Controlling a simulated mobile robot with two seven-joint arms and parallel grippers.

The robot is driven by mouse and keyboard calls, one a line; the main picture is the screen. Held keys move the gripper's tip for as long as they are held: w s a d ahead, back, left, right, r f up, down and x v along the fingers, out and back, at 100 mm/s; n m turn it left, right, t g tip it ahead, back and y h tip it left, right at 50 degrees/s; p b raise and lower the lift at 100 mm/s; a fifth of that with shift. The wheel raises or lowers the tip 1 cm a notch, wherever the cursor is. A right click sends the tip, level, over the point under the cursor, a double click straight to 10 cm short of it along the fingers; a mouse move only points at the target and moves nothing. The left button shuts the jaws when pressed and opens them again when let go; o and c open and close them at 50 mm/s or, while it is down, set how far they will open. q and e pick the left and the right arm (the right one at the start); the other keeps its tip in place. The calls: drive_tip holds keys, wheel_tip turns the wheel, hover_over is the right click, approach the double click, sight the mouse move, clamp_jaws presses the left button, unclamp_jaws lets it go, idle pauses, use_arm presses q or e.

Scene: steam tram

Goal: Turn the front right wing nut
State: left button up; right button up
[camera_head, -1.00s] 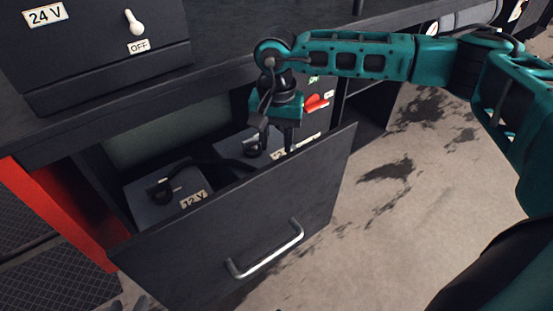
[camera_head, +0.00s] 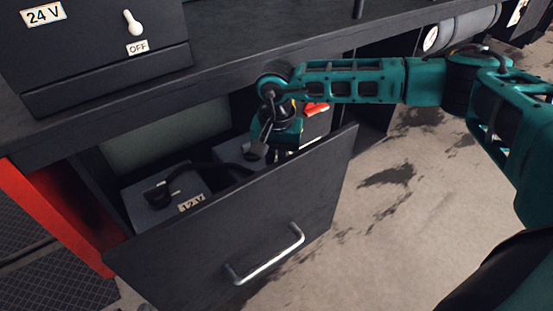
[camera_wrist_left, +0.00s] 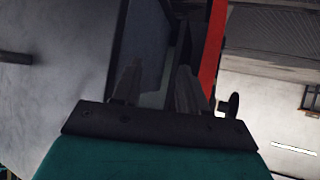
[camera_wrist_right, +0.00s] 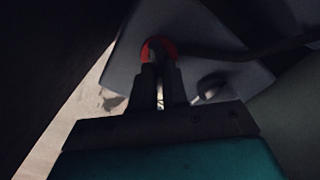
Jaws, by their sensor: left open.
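The open drawer (camera_head: 290,205) holds two grey 12 V batteries, a left one (camera_head: 152,212) and a right one (camera_head: 232,150). My right gripper (camera_head: 280,155) points down over the right battery, its tips partly hidden behind the drawer front. In the right wrist view my right gripper (camera_wrist_right: 159,68) has its fingers close together, with a narrow gap, around a dark part in a red terminal ring (camera_wrist_right: 167,44). This looks like the wing nut, mostly hidden by the fingertips. My left gripper (camera_wrist_left: 158,85) is open and empty, away from the drawer.
A black cable (camera_wrist_right: 265,50) runs across the battery, near a second metal terminal (camera_wrist_right: 210,86). The drawer handle (camera_head: 265,258) faces front. A 24 V box (camera_head: 90,50) with its switch at OFF stands on the bench above. A red post (camera_head: 55,220) stands at left.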

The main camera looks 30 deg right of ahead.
clamp_jaws()
drive_tip(key=shift+m, duration=0.5)
drive_tip(key=m, duration=0.2)
drive_tip(key=shift+d+m, duration=0.1)
drive_tip(key=shift+m, duration=0.3)
drive_tip(key=m+p, duration=0.1)
drive_tip(key=m, duration=0.4)
drive_tip(key=shift+s, duration=0.15)
drive_tip(key=o, duration=0.5)
unclamp_jaws()
drive_tip(key=shift+o, duration=0.2)
wheel_tip(320, 180, up, 13)
drive_tip(key=p, duration=0.2)
drive_tip(key=shift+p, duration=0.35)
